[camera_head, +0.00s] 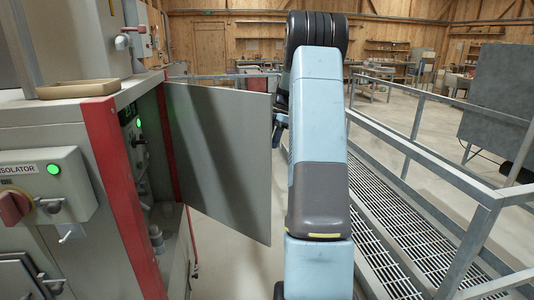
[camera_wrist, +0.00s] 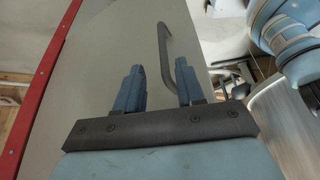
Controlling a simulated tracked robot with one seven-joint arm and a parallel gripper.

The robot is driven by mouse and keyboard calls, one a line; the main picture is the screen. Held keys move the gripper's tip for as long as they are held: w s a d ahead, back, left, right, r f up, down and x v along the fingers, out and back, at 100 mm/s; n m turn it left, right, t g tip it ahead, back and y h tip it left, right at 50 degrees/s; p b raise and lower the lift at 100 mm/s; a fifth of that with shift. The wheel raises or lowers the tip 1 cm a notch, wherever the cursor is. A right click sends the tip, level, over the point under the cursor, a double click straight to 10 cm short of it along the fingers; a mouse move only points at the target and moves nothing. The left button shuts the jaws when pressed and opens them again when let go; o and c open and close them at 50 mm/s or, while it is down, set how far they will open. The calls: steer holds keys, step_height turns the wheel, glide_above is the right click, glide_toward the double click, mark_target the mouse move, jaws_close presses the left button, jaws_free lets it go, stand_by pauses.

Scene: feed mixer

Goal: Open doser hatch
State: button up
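The doser hatch is a grey door (camera_head: 222,150) standing swung out from the red-edged cabinet in the head view. Its inside shows the cabinet's controls and fittings. In the wrist view the hatch (camera_wrist: 100,60) fills the left and middle, with a dark bent handle (camera_wrist: 164,45) on its face near the right edge. My gripper (camera_wrist: 158,82) is open, its two blue fingers apart in front of the panel. The handle's lower end lies between them in the picture, closer to the right finger. I cannot tell whether they touch. In the head view my arm mostly hides my gripper.
The cabinet (camera_head: 122,190) with an isolator switch (camera_head: 14,207) stands at the left, a shallow tray (camera_head: 78,88) on its top. A metal railing (camera_head: 430,165) and grated walkway (camera_head: 400,235) run along the right. Floor shows below the hatch.

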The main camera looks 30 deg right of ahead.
steer(key=v, duration=0.6)
steer(key=shift+r, duration=0.1)
stand_by(0.4)
